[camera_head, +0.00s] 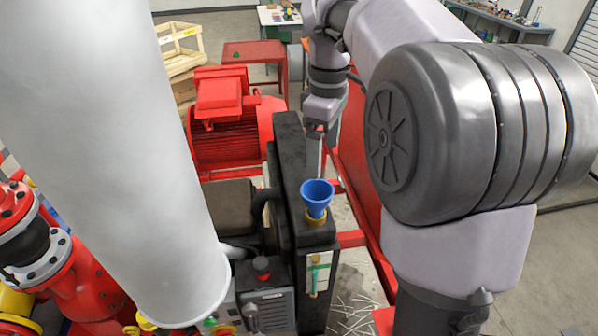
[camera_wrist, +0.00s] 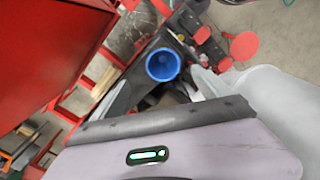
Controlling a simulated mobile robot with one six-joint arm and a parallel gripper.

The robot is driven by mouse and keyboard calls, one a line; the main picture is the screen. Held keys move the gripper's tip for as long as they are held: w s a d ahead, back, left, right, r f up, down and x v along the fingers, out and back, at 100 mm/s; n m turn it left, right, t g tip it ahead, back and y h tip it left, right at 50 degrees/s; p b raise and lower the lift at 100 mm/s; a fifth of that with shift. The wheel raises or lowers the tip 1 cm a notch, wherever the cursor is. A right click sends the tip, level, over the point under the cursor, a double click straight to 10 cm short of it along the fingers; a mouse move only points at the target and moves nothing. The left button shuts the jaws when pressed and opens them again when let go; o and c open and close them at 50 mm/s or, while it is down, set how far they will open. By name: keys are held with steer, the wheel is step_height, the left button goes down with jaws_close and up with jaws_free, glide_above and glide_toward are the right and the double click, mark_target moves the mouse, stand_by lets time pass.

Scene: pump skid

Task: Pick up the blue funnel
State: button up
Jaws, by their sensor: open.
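The blue funnel (camera_head: 317,195) stands upright, wide mouth up, with its lower end in a yellow fitting (camera_head: 315,217) on top of a tall black housing. In the wrist view I look down into the round mouth of the funnel (camera_wrist: 163,65), above the middle of the picture. My gripper (camera_head: 321,140) hangs from the arm behind and above the funnel, apart from it. It is open and holds nothing that I can see.
A large white pipe (camera_head: 105,140) rises at the left front. A red motor (camera_head: 228,120) stands behind the black housing (camera_head: 291,185). A grey control box (camera_head: 268,306) and a sight gauge (camera_head: 316,273) are close below the funnel. Red frame rails run to the right.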

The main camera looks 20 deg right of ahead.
mark_target(321, 190)
steer(key=f, duration=0.2)
steer(key=a+f, duration=0.1)
steer(key=shift+s+f+b, duration=0.25)
steer(key=shift+s+b, duration=0.05)
steer(key=f, duration=0.5)
steer(key=d+f, duration=0.1)
steer(key=f, duration=0.1)
steer(key=shift+w+f, duration=0.15)
steer(key=shift+w, duration=0.15)
steer(key=f, duration=0.2)
steer(key=a+f, duration=0.1)
steer(key=f, duration=0.2)
steer(key=shift+w+f, duration=0.1)
steer(key=shift+w, duration=0.05)
steer(key=shift+f, duration=0.1)
steer(key=c, duration=1.7)
